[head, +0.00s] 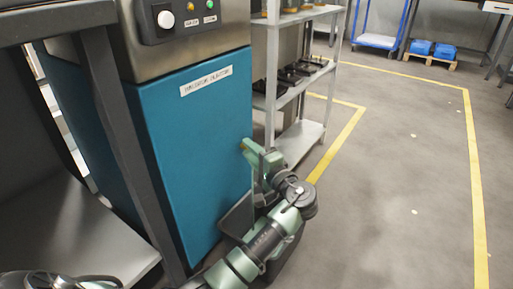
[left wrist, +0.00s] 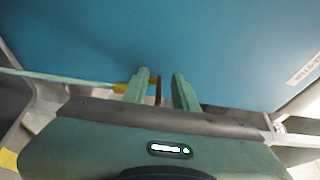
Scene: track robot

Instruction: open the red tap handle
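The red tap handle (left wrist: 158,88) shows in the left wrist view as a thin, dark red upright strip, seen nearly edge-on. My left gripper (left wrist: 160,88) is open, with one green finger on each side of the strip and gaps visible between. A yellow brass-coloured part (left wrist: 121,87) shows beside the left finger, likely part of the tap. In the head view my left gripper (head: 254,157) is at the right edge of the blue cabinet, and the red handle cannot be made out there. My right gripper is not in view.
The blue cabinet (head: 200,150) has a steel top with a control knob and buttons. A metal shelf rack (head: 300,134) stands just behind my left gripper. A dark-framed bench (head: 85,240) is at the left. Grey floor with yellow lines lies free on the right.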

